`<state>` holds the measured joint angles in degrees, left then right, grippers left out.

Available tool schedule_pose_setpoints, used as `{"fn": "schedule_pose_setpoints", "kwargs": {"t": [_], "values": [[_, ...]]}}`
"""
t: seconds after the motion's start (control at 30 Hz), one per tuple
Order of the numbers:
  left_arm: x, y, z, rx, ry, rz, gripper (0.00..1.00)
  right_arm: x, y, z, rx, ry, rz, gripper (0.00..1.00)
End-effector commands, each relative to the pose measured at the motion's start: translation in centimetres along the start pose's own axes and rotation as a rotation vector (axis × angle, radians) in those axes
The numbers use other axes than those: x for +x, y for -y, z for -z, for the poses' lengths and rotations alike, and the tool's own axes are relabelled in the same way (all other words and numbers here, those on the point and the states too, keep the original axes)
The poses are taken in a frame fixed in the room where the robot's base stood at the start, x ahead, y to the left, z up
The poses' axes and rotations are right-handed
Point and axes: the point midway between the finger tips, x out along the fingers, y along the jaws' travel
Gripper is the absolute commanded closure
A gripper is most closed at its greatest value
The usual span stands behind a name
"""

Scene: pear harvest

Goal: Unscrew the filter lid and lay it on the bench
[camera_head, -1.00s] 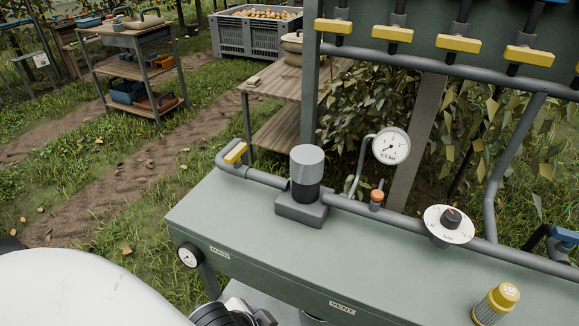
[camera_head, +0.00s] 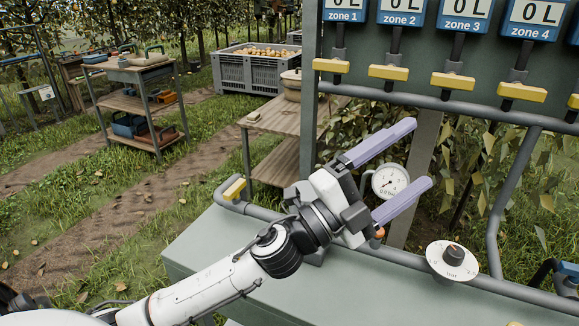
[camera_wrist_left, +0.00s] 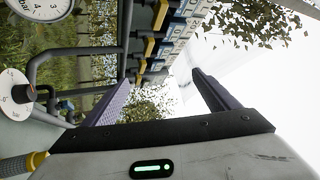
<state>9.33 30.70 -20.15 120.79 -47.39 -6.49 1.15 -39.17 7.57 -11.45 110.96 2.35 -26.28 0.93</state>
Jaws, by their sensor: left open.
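My left gripper (camera_head: 416,155) is open and empty, raised over the bench in the head view, its two lilac fingers pointing up and to the right. The fingers also show in the left wrist view (camera_wrist_left: 163,88), with nothing between them. The grey-green bench (camera_head: 200,252) runs along the lower part of the head view. The filter, with its grey lid, is hidden behind my left wrist and hand. My right gripper is not in view.
A pressure gauge (camera_head: 390,181) stands close behind the fingers. A white dial (camera_head: 452,261) sits on the pipe at the right. Yellow valve handles (camera_head: 453,81) hang from the panel above. A wooden shelf (camera_head: 290,116) stands behind the bench.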

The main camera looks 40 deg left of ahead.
Motion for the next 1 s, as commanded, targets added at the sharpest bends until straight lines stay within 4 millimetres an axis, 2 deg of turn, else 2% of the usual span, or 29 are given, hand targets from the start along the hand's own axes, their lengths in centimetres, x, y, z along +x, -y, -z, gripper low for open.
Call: {"fn": "schedule_pose_setpoints", "kwargs": {"t": [0.03, 0.07, 0.13, 0.2, 0.27, 0.37, 0.43, 0.5, 0.63, 0.7, 0.8, 0.9, 1.0], "values": [[1.2, 0.7, 2.1, 0.138, -0.146, 0.000, 0.19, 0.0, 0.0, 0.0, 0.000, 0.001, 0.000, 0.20], [1.6, 0.7, 3.4, 0.219, -0.236, -0.009, 0.19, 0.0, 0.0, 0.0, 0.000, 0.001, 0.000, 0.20], [1.8, -0.2, 5.6, 0.411, -0.433, -0.057, 0.19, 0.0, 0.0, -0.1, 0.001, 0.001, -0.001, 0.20], [1.3, -2.0, 6.4, 0.600, -0.612, -0.140, 0.19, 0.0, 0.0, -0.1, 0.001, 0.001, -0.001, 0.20], [0.3, -3.9, 5.5, 0.757, -0.747, -0.242, 0.19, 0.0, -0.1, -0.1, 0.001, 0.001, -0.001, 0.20], [-2.0, -6.2, 1.0, 0.998, -0.924, -0.475, 0.19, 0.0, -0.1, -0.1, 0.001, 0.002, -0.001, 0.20], [-4.0, -6.7, -3.8, 1.133, -1.005, -0.676, 0.19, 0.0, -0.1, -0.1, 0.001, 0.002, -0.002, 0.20], [-6.3, -6.0, -8.7, 1.223, -1.048, -0.876, 0.19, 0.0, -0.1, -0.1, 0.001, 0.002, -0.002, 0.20], [-9.8, -3.4, -15.3, 1.296, -1.059, -1.164, 0.19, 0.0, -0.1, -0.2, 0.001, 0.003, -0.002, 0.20], [-11.3, -2.0, -17.6, 1.306, -1.053, -1.274, 0.19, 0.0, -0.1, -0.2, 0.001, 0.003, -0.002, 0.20], [-12.7, -0.6, -19.5, 1.307, -1.041, -1.374, 0.19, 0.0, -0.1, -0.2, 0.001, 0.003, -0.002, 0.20], [-13.4, -0.1, -20.4, 1.304, -1.036, -1.420, 0.19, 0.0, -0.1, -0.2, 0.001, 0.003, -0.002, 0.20], [-13.6, -0.8, -20.7, 1.302, -1.037, -1.430, 0.19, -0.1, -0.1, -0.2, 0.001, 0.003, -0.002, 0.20]]}}
